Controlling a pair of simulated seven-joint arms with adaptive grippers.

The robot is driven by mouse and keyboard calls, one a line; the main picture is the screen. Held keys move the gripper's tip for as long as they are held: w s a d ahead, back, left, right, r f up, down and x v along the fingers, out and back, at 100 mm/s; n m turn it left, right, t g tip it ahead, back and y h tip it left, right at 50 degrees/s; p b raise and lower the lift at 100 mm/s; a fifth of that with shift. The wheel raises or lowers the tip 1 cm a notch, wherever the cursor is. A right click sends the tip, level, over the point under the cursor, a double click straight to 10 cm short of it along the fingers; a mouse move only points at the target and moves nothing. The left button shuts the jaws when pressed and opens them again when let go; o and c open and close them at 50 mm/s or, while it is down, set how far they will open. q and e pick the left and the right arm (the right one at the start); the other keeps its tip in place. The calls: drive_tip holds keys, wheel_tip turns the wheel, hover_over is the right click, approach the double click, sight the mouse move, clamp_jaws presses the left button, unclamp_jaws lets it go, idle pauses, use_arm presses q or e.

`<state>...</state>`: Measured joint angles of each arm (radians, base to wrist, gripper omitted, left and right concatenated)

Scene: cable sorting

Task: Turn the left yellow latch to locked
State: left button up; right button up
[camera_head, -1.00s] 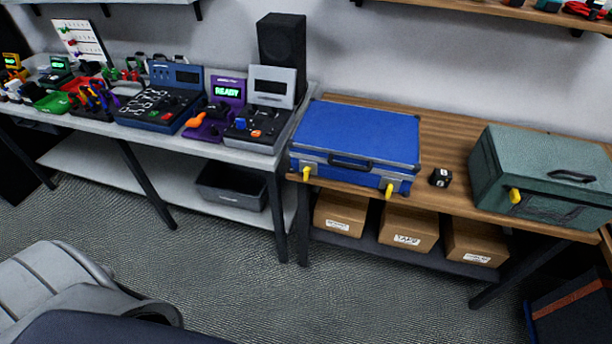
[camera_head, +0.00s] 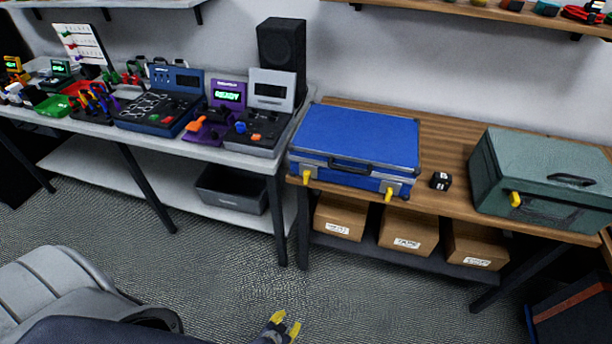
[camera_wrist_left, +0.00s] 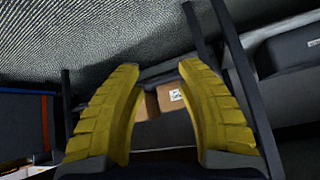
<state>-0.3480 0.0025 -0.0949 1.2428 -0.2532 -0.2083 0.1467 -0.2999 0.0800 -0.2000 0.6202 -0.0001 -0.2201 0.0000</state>
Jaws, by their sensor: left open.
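The blue case (camera_head: 355,135) lies closed on the wooden bench, its front facing me. Its left yellow latch (camera_head: 306,176) is a small tab at the lower left of the front, pointing roughly down. A second yellow latch (camera_head: 389,194) is at the front right. My left gripper (camera_head: 286,323) is low at the bottom edge of the head view, over the floor, well below and apart from the case. Its yellow fingers are open and empty, also in the left wrist view (camera_wrist_left: 159,68). The latches do not show clearly in the wrist view. My right gripper is not in view.
A green case (camera_head: 545,170) with a yellow latch (camera_head: 514,199) and a small black block (camera_head: 440,180) stand right of the blue case. The grey table (camera_head: 215,150) with devices adjoins at left. Cardboard boxes (camera_head: 341,215) sit on the shelf under the wooden bench (camera_head: 450,150).

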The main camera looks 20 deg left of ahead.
use_arm(q)
drive_tip(key=w+r+t, duration=0.3)
drive_tip(key=w+r, duration=0.5)
drive_tip(key=r, duration=0.3)
drive_tip(key=n+t+y, duration=0.2)
drive_tip(key=n+t, duration=0.2)
drive_tip(key=t, duration=0.3)
approach(305, 176)
drive_tip(key=w, duration=0.7)
drive_tip(key=w+a, duration=0.1)
drive_tip(key=w, duration=0.3)
drive_tip(key=shift+r, duration=0.2)
drive_tip(key=shift+c, duration=0.5)
clamp_jaws()
